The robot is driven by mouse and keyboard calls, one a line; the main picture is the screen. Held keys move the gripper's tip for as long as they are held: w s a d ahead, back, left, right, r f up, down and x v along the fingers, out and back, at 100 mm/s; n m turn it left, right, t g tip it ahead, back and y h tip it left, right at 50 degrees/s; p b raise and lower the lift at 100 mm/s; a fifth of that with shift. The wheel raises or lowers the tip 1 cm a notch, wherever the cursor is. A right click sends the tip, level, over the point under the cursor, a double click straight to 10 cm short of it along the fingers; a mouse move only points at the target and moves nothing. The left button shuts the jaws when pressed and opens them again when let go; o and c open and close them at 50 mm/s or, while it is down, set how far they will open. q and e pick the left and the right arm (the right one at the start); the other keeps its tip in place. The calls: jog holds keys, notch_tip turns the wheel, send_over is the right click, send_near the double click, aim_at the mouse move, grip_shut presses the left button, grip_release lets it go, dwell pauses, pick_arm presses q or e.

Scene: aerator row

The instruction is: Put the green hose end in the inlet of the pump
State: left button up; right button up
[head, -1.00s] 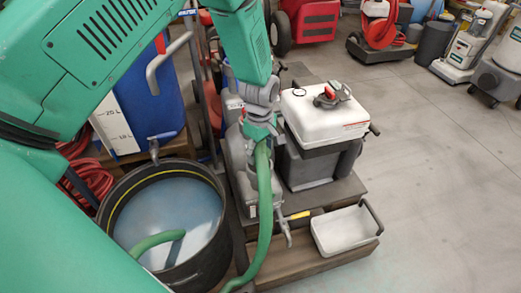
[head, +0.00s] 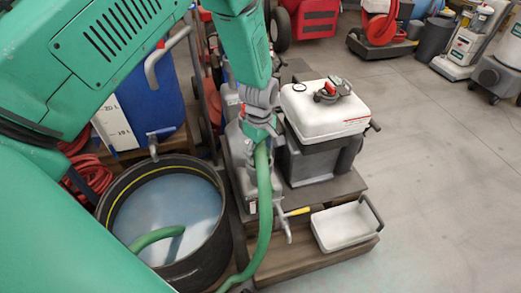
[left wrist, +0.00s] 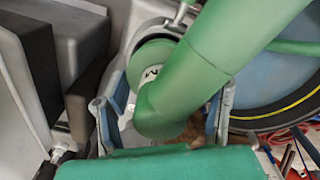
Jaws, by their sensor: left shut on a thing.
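My left gripper (head: 260,130) is shut on the green hose (head: 265,195) near its upper end, above a grey machine body that looks like the pump (head: 238,165). The hose hangs down from the gripper and curves toward the floor at the bottom of the head view. In the left wrist view, the green hose (left wrist: 220,50) bends between the two fingers of the gripper (left wrist: 163,115). A round green part (left wrist: 152,58) with a white marking shows just behind the bend. The inlet is hidden, so I cannot tell whether the hose end is in it. My right gripper is not in view.
A black tub (head: 210,255) of bluish water with another green hose length (head: 157,238) stands at left. A white-topped grey machine (head: 325,112) and a white tray (head: 345,228) are to the right of the gripper. The floor (head: 440,190) at right is clear.

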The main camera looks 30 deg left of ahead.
pick_arm(q)
jog(key=shift+f+b, duration=0.4)
jog(key=shift+f, duration=0.7)
jog(key=o, duration=1.4)
jog(key=shift+r, duration=0.1)
notch_tip(320, 180, up, 12)
jog(key=shift+s+f, duration=0.1)
jog(key=shift+f, duration=0.05)
